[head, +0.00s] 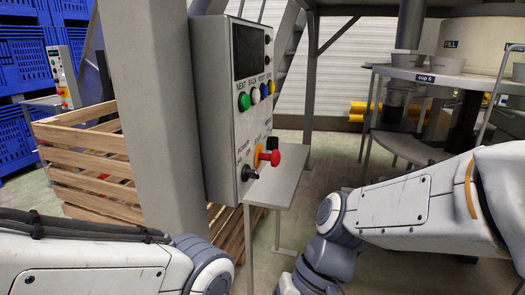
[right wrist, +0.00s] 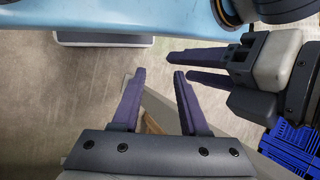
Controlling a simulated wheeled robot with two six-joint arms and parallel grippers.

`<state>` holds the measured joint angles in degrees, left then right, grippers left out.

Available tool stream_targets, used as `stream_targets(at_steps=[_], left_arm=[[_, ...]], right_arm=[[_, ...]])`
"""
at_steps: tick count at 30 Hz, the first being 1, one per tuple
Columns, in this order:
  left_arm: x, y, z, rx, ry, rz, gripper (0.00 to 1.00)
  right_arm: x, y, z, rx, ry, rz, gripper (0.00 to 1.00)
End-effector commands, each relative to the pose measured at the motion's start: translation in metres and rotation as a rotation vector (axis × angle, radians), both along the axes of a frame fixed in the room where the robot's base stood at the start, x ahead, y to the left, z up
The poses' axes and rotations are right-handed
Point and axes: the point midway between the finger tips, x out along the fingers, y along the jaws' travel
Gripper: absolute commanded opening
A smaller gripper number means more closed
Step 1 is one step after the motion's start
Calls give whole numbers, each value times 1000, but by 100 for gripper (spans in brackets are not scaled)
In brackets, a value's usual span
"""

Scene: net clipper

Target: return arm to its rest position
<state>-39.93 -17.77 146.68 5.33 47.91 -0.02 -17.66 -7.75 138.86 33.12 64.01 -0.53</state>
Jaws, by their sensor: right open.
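In the head view both of my arms show but neither gripper does. My left arm (head: 95,265) comes in low at the left, and my right arm (head: 400,215) is bent down at the right. In the right wrist view my right gripper (right wrist: 160,74) points up the picture, its two fingers apart, with nothing between them. Another dark two-finger gripper, my left one (right wrist: 178,67), reaches in from the right close to the right fingertips. Its fingers are seen obliquely, so its opening is unclear. No object shows in either gripper.
A grey control box (head: 235,100) with coloured buttons and a red knob hangs on a post (head: 155,110) between my arms. A small grey table (head: 280,180) stands behind it. A wooden crate (head: 85,165) and blue crates (head: 20,110) are left. A round cup machine (head: 440,75) is right.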

Motion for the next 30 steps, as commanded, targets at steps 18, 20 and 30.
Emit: stream_targets(at_steps=[18,20,30], left_arm=[[0,0,49,-1,-1,0,50],[0,0,61,0,0,0,50],[0,0,145,0,0,0,50]], right_arm=[[-14,-28,19,-234,-482,613,44],[-14,-28,32,-235,-482,612,44],[-14,-28,116,-235,-480,609,44]])
